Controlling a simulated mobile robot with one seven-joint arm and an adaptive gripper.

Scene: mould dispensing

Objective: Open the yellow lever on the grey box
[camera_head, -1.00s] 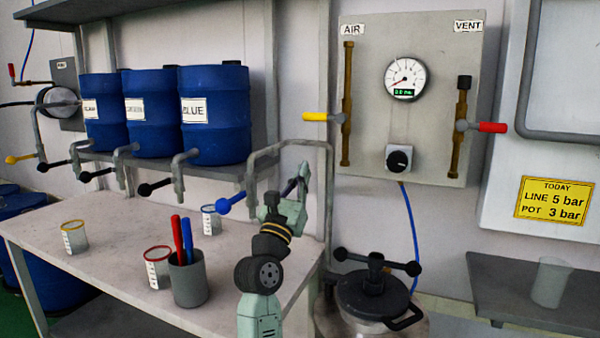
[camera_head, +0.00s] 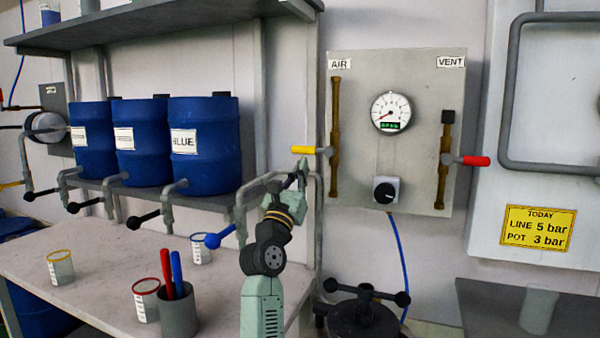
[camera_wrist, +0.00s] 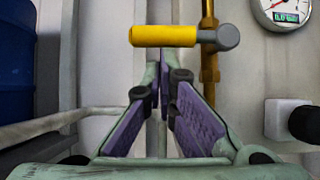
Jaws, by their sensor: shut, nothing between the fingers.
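The grey box (camera_head: 410,190) on the wall carries the labels AIR and VENT. Its yellow lever (camera_head: 303,150) lies level, pointing left from the brass pipe under AIR. It also shows in the wrist view as a yellow cylinder (camera_wrist: 163,36) on a grey pivot. My gripper (camera_head: 303,164) is just below the lever's left end. In the wrist view, the fingers (camera_wrist: 160,66) are shut and empty, their tips just below the lever in the picture. Whether they touch it cannot be told.
A red lever (camera_head: 474,161) is on the VENT side, with a gauge (camera_head: 391,113) and a black knob (camera_head: 385,191) between. Blue drums (camera_head: 205,150) stand on a shelf at left. A lidded pot (camera_head: 365,318) with a black cross handle stands below. A grey pipe rises beside my arm.

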